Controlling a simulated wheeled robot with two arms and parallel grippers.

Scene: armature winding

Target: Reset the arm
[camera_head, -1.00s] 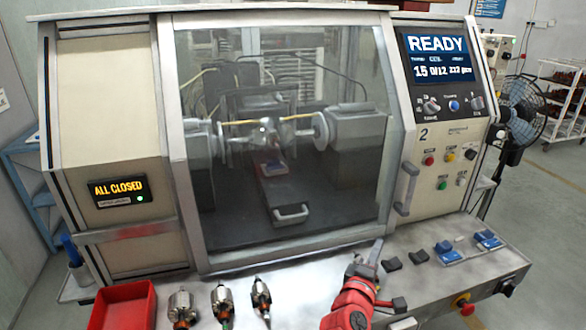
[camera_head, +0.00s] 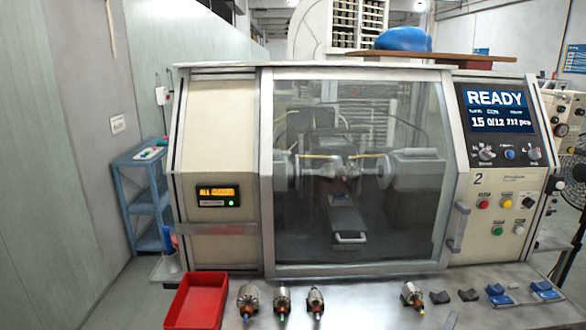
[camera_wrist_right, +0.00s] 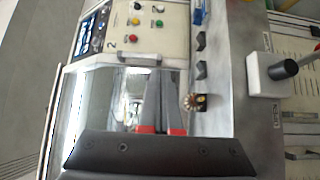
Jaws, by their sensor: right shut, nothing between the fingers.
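My right gripper (camera_wrist_right: 160,90) shows in the right wrist view with its grey fingers together and nothing between them, above the bench front by the machine window. Three more armatures, at left (camera_head: 247,300), middle (camera_head: 283,300) and right (camera_head: 316,300), stand in a row. My left gripper is not in view.
A red bin (camera_head: 197,300) stands left of the row. The winding machine's clear door (camera_head: 350,235) is closed, and its screen (camera_head: 497,107) reads READY. A blue shelf (camera_head: 145,205) stands at the left.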

